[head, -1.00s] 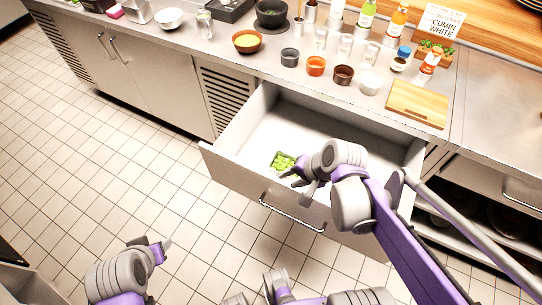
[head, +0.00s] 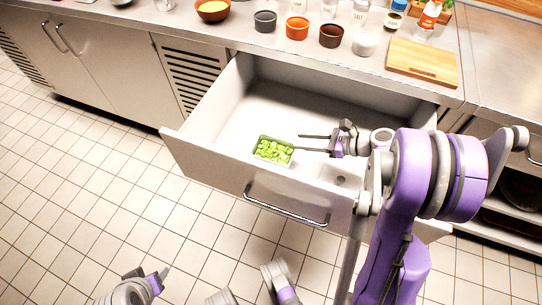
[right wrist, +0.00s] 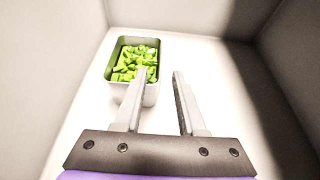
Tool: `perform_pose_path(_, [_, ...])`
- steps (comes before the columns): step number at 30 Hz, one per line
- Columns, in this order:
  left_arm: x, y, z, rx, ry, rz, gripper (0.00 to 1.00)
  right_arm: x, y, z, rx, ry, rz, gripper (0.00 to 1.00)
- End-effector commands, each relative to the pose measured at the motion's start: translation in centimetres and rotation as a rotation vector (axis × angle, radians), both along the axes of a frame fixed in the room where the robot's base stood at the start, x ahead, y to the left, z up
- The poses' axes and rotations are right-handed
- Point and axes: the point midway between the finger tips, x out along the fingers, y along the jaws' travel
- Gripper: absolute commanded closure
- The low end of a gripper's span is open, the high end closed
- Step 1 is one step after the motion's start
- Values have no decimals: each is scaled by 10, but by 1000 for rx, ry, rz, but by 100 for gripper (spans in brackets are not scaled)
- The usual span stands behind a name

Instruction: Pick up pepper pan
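The pepper pan (head: 273,151) is a small pale rectangular pan full of chopped green pepper. It sits on the floor of the open drawer (head: 233,94), near the drawer's front left. It also shows in the right wrist view (right wrist: 134,63), upper left of the fingers. My right gripper (head: 302,143) is open and empty, reaching into the drawer from the right, its fingers pointing left toward the pan. In the right wrist view (right wrist: 158,85) the left finger overlaps the pan's edge; contact cannot be told. My left gripper (head: 148,274) is low at the bottom left, away from the drawer.
The drawer front with its bar handle (head: 286,207) and the side walls bound the space. The rest of the drawer floor looks clear. On the counter above stand several small bowls, shakers and a cutting board (head: 422,62). Tiled floor lies open at left.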

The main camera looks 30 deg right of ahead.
Motion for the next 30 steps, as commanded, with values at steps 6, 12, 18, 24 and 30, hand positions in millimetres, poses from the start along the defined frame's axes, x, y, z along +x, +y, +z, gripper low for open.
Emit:
perform_pose_path(6, [0, 0, -5, 0, 2, 0, 50, 16, 14, -9, -1, 0, 3, 60])
perform_pose_path(12, [1, 0, -12, 0, 4, 0, 50, 33, 28, -21, -2, 1, 5, 60])
perform_pose_path(18, [2, 0, -18, 0, 6, 0, 50, 51, 42, -30, -2, 1, 5, 60])
perform_pose_path(24, [1, 0, -18, 0, 6, 0, 50, 54, 44, -31, -3, 0, 3, 60])
perform_pose_path(30, [2, 0, -18, 0, 6, 0, 50, 54, 44, -31, -3, 0, 3, 82])
